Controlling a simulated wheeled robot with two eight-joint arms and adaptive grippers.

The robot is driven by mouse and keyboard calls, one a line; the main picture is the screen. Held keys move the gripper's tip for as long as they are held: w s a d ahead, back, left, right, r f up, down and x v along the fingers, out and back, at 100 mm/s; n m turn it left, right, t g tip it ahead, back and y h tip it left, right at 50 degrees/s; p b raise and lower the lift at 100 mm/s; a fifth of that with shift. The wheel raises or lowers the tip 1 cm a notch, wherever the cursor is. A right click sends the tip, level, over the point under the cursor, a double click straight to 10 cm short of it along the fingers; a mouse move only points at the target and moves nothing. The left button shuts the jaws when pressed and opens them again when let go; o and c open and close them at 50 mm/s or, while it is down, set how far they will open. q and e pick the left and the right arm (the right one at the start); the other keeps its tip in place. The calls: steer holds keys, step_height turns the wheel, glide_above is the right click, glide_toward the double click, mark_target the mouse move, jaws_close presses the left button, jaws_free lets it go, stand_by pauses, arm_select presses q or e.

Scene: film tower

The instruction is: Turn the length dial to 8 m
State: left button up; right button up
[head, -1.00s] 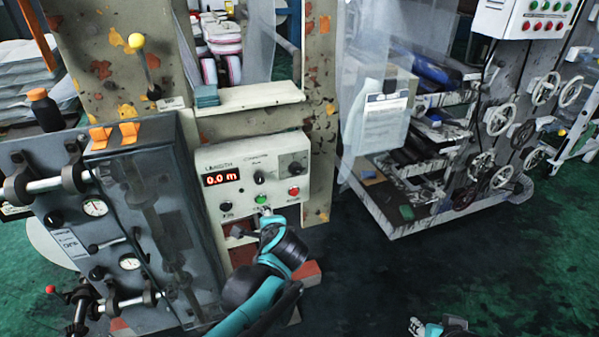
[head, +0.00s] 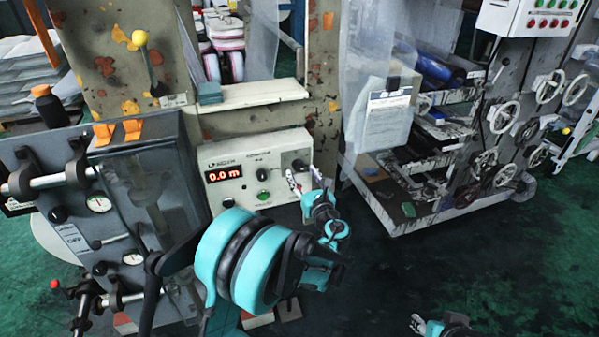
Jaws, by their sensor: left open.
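The white control panel (head: 240,155) carries a red display (head: 224,174) reading 0.0 m, with a LENGTH label above it. A black knob (head: 262,175) sits in the middle, with a green button (head: 263,196) below it. Another black knob (head: 228,202) is at the lower left, and a dial on a grey plate (head: 297,161) is at the upper right. Labels are too small to read which is the length dial. My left gripper (head: 304,179) is open and empty in front of the panel's right side, hiding the red button. My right gripper (head: 418,324) is low at the bottom edge; its jaws are unclear.
A grey cabinet (head: 150,170) with gauges and clamps stands left of the panel. A pale shelf (head: 250,95) juts out above the panel. A machine with handwheels (head: 505,117) and a hanging clipboard (head: 388,115) stand at the right. The dark floor (head: 400,270) between is clear.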

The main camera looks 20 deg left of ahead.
mark_target(299, 169)
arm_select(q)
steer(key=shift+b+x, duration=0.3)
steer(key=shift+x, duration=1.2)
steer(key=c, duration=1.2)
steer(key=shift+o, duration=0.2)
